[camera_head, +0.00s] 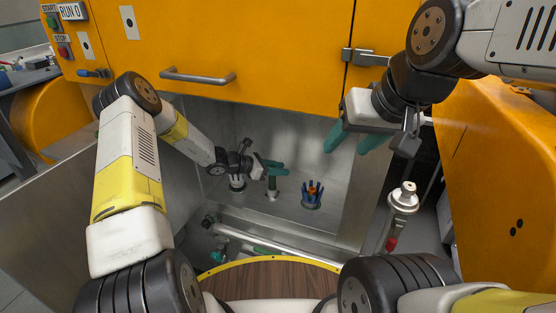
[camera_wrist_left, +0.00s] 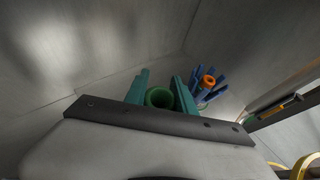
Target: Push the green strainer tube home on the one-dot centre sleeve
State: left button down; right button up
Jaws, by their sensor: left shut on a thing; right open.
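The green strainer tube (camera_head: 272,183) stands upright, small, inside the steel bay in the head view. In the left wrist view its open round top (camera_wrist_left: 160,97) shows between two teal fingers. My left gripper (camera_head: 270,167) is shut on the tube near its top. A pale metal base (camera_head: 272,195) shows under the tube; this seems to be the centre sleeve, but no dot is readable and I cannot tell how far the tube sits on it. My right gripper (camera_head: 355,141) is open and empty, high at the right before the bay.
Orange door (camera_head: 260,50) hangs above; a steel bar (camera_head: 270,247) runs along the front. A white-topped post (camera_head: 403,197) stands right.

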pick_arm(q)
jog(key=shift+r, duration=0.45)
jog(key=shift+f, duration=2.5)
dwell(1.0)
jog(key=shift+d+f, duration=0.1)
jog(key=shift+f, duration=0.25)
jog(key=shift+s+f, duration=0.15)
jog(key=shift+f, duration=0.2)
